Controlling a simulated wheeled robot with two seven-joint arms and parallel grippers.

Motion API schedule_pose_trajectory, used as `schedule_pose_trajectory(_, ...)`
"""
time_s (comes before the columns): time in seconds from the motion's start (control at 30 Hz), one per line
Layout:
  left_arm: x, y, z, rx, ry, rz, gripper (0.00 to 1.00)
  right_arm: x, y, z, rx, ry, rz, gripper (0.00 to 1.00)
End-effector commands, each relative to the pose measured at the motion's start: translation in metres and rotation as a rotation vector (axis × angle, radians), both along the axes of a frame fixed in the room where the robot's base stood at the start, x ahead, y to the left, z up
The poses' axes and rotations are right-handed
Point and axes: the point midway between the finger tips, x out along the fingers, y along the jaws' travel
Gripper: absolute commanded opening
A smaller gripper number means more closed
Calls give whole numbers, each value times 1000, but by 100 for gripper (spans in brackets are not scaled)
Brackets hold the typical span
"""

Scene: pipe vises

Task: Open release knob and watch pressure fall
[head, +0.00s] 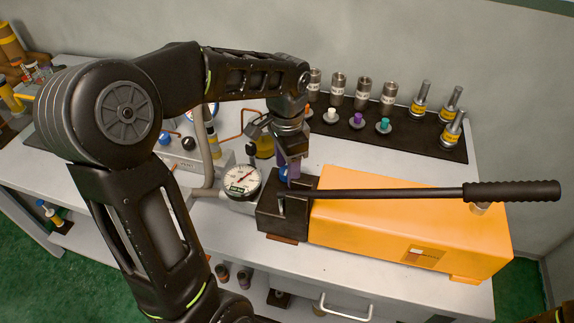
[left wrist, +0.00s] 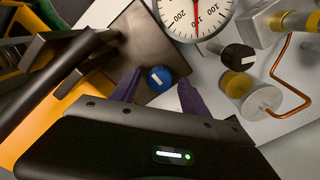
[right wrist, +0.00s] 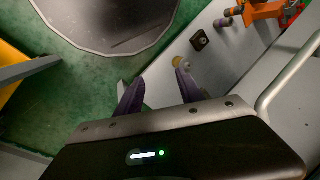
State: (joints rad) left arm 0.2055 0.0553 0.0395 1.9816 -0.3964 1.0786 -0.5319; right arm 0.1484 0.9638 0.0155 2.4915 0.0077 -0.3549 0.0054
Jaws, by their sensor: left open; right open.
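The blue release knob (left wrist: 161,79) has a white bar mark and sits on the dark block (left wrist: 140,38) of the pump. In the left wrist view my left gripper (left wrist: 157,86) is open, with one purple finger on each side of the knob; I cannot tell whether they touch it. In the head view the gripper (head: 288,172) reaches down at the block, partly hiding the knob (head: 284,174). The round white pressure gauge (head: 242,181) is beside it; its red needle shows in the left wrist view (left wrist: 196,14). My right gripper (right wrist: 157,92) is open and empty.
The orange pump body (head: 400,222) carries a long black lever (head: 390,194) across its top. A black knob (left wrist: 238,57) and copper pipe (left wrist: 280,72) stand near the gauge. A black mat (head: 390,128) holds several fittings behind. Right gripper is over floor and a lower shelf.

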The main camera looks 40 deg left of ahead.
Motion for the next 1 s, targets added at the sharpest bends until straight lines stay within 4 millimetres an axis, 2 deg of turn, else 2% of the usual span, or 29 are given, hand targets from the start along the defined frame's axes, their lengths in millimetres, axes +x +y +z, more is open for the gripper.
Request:
schedule_pose_trajectory(0.13,0,0,0,0,0,0,52,0,0,0,0,0,0,45)
schedule_pose_trajectory(0.77,0,0,0,0,0,0,0,0,0,0,0,0,0,45)
schedule_pose_trajectory(1.0,0,0,0,0,0,2,0,0,0,0,0,0,0,45)
